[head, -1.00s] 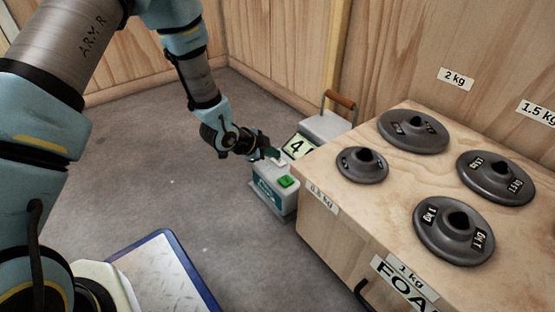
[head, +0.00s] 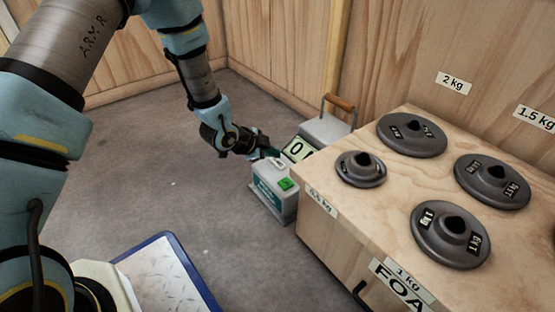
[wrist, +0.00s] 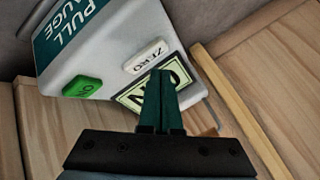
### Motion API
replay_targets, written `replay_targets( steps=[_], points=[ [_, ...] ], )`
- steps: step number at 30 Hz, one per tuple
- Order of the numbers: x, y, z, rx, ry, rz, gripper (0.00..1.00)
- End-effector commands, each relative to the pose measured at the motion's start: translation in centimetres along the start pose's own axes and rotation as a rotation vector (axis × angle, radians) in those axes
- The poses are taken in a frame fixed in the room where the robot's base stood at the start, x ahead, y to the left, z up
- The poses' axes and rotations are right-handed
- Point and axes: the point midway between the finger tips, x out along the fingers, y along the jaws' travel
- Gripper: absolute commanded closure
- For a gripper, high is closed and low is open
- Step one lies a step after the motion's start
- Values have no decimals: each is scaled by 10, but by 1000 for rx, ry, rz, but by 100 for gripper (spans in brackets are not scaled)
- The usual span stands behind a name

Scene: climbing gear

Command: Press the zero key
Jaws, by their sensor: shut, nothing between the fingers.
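The pull gauge (head: 272,190) is a grey box with a green label, standing on the floor beside the wooden bench. Its display (head: 298,148) reads 0 in the head view. The white key marked ZERO (wrist: 146,56) and a green key (wrist: 82,88) are on its top face in the wrist view. My gripper (wrist: 160,74) is shut and empty, its fingertips at the edge of the zero key in that view. The fingers cover part of the display (wrist: 133,98). I cannot tell whether the tips touch the key. In the head view my gripper (head: 270,152) is just behind the key.
The wooden bench (head: 320,200) with several dark grey weights (head: 450,235) stands right of the gauge. A grey case with a brown handle (head: 340,101) is behind it. A blue-edged plate (head: 165,275) lies at the front. The floor to the left is clear.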

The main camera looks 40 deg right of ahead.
Motion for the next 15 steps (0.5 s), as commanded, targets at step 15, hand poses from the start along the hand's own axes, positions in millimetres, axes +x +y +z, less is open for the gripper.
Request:
replay_targets(
  steps=[15],
  points=[
    [-11, -8, -8, 0, 0, 0, 100]
  ],
)
